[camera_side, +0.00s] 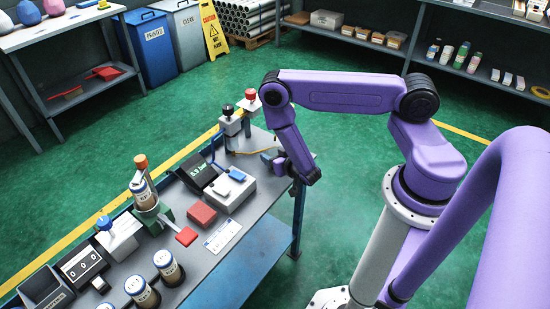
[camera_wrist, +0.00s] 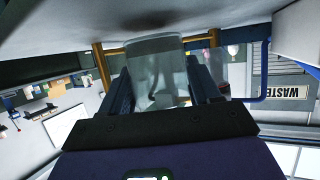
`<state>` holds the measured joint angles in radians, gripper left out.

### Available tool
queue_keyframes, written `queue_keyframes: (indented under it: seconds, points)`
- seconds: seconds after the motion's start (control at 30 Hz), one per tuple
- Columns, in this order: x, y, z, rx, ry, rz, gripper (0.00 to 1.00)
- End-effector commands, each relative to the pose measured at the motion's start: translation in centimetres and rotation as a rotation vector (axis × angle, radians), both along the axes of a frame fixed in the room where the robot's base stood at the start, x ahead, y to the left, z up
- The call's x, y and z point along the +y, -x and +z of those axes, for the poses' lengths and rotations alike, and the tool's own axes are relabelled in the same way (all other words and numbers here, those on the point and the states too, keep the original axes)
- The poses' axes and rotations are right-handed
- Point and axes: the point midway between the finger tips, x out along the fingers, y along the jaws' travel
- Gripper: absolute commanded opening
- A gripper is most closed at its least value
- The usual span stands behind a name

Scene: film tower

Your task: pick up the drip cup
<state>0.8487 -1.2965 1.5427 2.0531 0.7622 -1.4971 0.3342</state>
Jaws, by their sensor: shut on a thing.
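A pale, see-through cup, the drip cup (camera_wrist: 157,65), stands between my gripper's two dark blue fingers in the wrist view. My gripper (camera_wrist: 160,82) is shut on it, with one finger along each side. The cup's wide end reaches close to a grey surface at the top of the wrist view. In the side view my gripper (camera_side: 275,159) is low at the right end of the bench, close to the two valve blocks. I cannot make out the cup clearly there.
The bench (camera_side: 262,240) holds a black-knob valve (camera_side: 230,122), a red-knob valve (camera_side: 251,104), a display unit (camera_side: 197,170), a white box with a blue lever (camera_side: 230,190), a red block (camera_side: 202,215) and several labelled jars (camera_side: 168,266).

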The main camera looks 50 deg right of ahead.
Motion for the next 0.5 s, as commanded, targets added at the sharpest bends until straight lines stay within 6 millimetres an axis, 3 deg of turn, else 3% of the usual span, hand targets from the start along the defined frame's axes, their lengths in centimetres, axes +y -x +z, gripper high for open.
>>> queue_keyframes:
  seconds: [0.23,0.5]
  points:
    - [0.0,0.0,2.9,-0.002,-0.001,0.001,0.28]
    - [2.7,5.8,2.5,0.007,0.007,0.016,0.28]
